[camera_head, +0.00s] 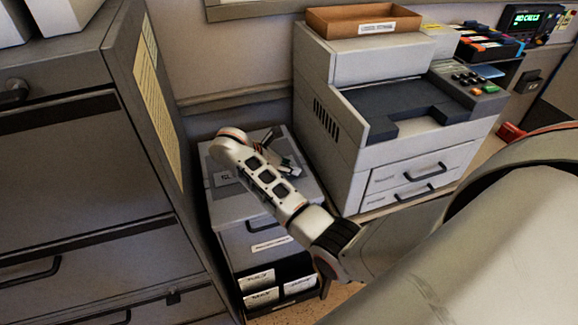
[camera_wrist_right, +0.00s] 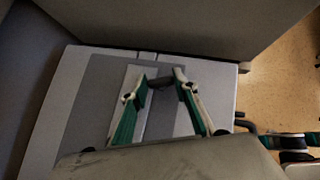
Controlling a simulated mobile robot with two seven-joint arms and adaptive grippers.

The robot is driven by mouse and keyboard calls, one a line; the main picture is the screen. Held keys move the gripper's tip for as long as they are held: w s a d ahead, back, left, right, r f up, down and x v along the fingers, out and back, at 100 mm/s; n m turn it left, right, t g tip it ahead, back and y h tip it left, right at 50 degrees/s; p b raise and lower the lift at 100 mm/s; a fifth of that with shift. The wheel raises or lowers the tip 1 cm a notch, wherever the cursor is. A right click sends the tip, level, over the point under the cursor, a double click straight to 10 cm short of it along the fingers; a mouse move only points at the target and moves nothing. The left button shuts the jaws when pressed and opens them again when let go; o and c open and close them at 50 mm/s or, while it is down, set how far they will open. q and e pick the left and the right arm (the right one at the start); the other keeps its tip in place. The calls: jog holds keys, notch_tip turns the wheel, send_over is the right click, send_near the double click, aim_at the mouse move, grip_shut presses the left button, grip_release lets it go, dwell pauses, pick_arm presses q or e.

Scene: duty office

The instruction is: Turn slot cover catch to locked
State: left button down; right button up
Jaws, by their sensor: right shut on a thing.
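A low grey cabinet (camera_head: 240,227) stands between the tall grey cabinet and the printer. A darker grey plate lies on its top; it also shows in the right wrist view (camera_wrist_right: 91,93), with a paler strip on it. My right gripper (camera_wrist_right: 160,81) is over this plate, its green-and-white fingers closed on a small dark piece (camera_wrist_right: 160,84), which looks like the catch. The fingers hide part of it, and I cannot tell which way it is turned. In the head view my right wrist hides much of the plate. My left gripper is not in view.
The tall grey cabinet (camera_head: 60,190) stands close on the left, and the printer (camera_head: 345,125) close on the right with a brown tray (camera_head: 362,20) on top. An open compartment with labelled cards (camera_head: 262,298) is low on the cabinet front.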

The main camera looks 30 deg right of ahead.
jog(key=shift+w+m+g, duration=0.2)
jog(key=shift+m+g, duration=1.4)
jog(key=shift+m, duration=0.4)
jog(key=o, duration=1.1)
jog(key=shift+d, duration=0.1)
